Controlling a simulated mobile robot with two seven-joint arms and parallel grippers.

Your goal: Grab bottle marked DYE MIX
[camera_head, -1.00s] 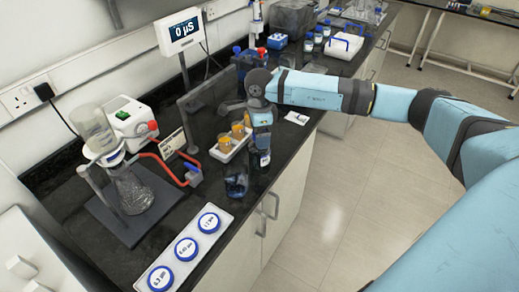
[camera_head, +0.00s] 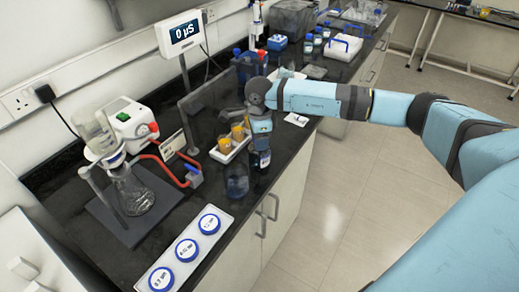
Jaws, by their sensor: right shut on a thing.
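My right gripper (camera_head: 261,142) points down over the black bench near its front edge. It is shut on a small dark bottle (camera_head: 262,160), whose lower part shows below the fingers with a pale label patch. The lettering is too small to read, so I cannot tell whether it says DYE MIX. The bottle's upper part is hidden by the gripper. I cannot tell whether its base touches the bench. A dark, see-through vessel (camera_head: 237,183) stands just to its left and nearer. My left gripper is not in view.
A white tray with orange-filled cups (camera_head: 225,150) is close on the left of the gripper. A clamp stand with a flask (camera_head: 132,192) and a white rack with blue-ringed caps (camera_head: 186,249) are nearer. Blue-capped bottles (camera_head: 308,44) stand farther back. The floor at right is clear.

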